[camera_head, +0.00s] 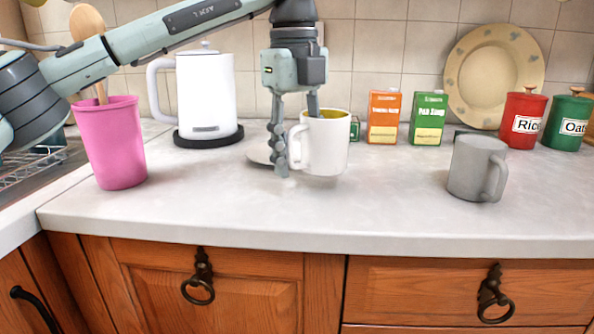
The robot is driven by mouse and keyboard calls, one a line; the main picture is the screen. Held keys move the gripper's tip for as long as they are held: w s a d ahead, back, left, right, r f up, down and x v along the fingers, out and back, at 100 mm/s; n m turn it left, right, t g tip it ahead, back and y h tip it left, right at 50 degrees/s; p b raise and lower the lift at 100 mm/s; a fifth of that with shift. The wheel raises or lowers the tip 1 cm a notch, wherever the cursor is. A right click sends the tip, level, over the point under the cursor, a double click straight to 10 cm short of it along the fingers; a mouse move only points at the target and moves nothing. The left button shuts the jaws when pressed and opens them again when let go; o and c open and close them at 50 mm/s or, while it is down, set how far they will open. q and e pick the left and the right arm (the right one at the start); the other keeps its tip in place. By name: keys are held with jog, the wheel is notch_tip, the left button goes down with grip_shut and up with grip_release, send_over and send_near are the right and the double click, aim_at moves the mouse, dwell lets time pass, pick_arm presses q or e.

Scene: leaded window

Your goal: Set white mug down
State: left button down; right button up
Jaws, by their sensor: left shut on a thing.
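The white mug (326,145) is upright at the middle of the counter, with its handle toward the left and a yellowish inside. My left gripper (296,135) points down and is shut on the mug at its left side, one finger outside by the handle and one reaching into the rim. The mug's base looks at or just above the counter (390,205); I cannot tell whether it touches. A pale flat round item (262,156) lies partly hidden behind the gripper's finger. My right gripper is not in view.
A grey mug (478,168) stands to the right, a pink cup (112,145) with wooden utensils to the left. A white kettle (206,95), orange box (384,117), green box (428,118), leaning plate (494,75) and red canister (523,120) line the back. The front middle counter is clear.

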aim_at(297, 168)
pick_arm(q)
notch_tip(297, 168, down, 3)
jog(key=shift+r, duration=0.1)
jog(key=shift+f, duration=0.25)
jog(key=shift+f, duration=0.1)
jog(key=c, duration=1.3)
grip_release()
jog(key=o, duration=0.4)
